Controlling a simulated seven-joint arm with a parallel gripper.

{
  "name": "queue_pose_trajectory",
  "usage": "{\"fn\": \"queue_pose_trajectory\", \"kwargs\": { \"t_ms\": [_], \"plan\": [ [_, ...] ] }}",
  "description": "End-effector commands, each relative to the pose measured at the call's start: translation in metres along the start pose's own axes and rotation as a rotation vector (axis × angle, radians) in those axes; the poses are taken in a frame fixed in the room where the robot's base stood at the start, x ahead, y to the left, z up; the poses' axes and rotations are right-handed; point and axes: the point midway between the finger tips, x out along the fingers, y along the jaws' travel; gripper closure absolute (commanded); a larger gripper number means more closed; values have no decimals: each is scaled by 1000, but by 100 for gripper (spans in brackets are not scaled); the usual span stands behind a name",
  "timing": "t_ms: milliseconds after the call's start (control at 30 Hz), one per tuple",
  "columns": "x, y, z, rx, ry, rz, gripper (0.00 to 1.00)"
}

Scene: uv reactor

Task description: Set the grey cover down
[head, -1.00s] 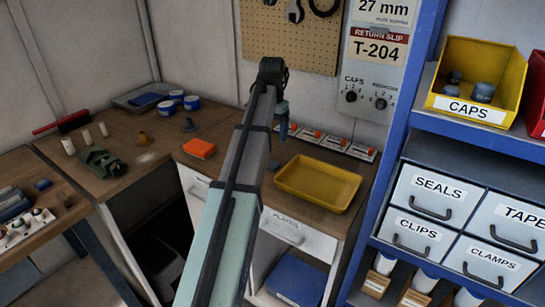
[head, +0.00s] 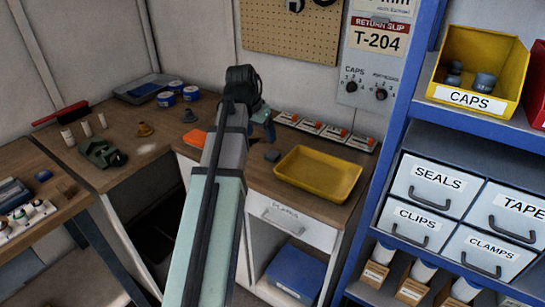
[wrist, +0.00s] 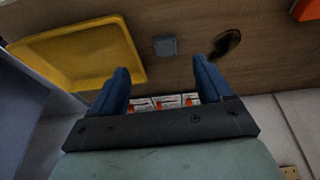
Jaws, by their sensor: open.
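A small squarish grey piece, which looks like the grey cover (head: 272,156), lies on the wooden bench left of the yellow tray. It also shows in the wrist view (wrist: 165,47), beyond the gap between the fingers. My gripper (wrist: 166,85) is open and empty, its two blue fingers spread apart. In the head view my gripper (head: 265,130) is above the bench, farther back than the grey piece and partly hidden by my arm. The grey piece is apart from both fingers.
The yellow tray (head: 318,174) lies to the right, looking empty. An orange box (head: 194,138) is partly behind my arm. A row of labelled cards (head: 325,131) runs along the back. In the wrist view, a dark oval thing (wrist: 226,42) lies beside the grey piece.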

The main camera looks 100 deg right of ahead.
Motion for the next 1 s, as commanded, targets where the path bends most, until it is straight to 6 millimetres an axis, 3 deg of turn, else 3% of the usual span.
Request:
{"fn": "queue_pose_trajectory", "kwargs": {
  "t_ms": [233,700,1000],
  "plan": [
    [8,-3,-15,21,65,-13,21],
    [70,-4,-19,21,61,-12,21],
    [86,-4,-20,21,63,-13,21]
  ]
}}
